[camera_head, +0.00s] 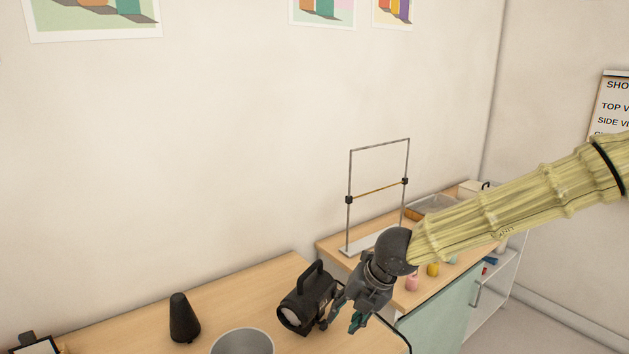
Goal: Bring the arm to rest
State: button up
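My arm, a ribbed yellow-green sleeve, comes in from the right edge and reaches down to the left. My gripper (340,324) is at its end, dark grey with teal at the fingertips. It points down over the front right part of the wooden counter. Its fingers are spread apart, and I see nothing held between them. A black lamp with a top handle (309,296) stands just left of the gripper. In this view the left finger overlaps the lamp's edge; I cannot tell whether they touch.
A black cone-shaped object (184,318) and a grey round container (243,342) stand on the counter (235,297). Behind is a second counter with a metal frame with a crossbar (377,190), a tray (432,206) and small coloured items. Open wall space lies above.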

jog(key=s+d+f+n+h, duration=0.2)
jog(key=s+d+f+n, duration=0.3)
jog(key=f, duration=0.4)
jog(key=s+d+f+n+g+h, duration=0.1)
jog(key=s+d+f+n, duration=0.1)
jog(key=s+f+n, duration=0.45)
jog(key=s+d+f+n+h, duration=0.2)
jog(key=s+d+f+n, duration=0.2)
jog(key=f+n, duration=0.55)
jog(key=s+d+f+n+g, duration=0.1)
jog(key=s+d+f+n, duration=0.1)
jog(key=s+f+n, duration=0.4)
jog(key=s+d+f+n+g, duration=0.1)
jog(key=s+d+f+n, duration=0.1)
jog(key=s+f+n, duration=0.5)
jog(key=s+n, duration=0.4)
jog(key=s, duration=0.3)
jog(key=shift+d+f+y, duration=0.25)
jog(key=shift+d+y, duration=0.05)
jog(key=shift+y, duration=0.1)
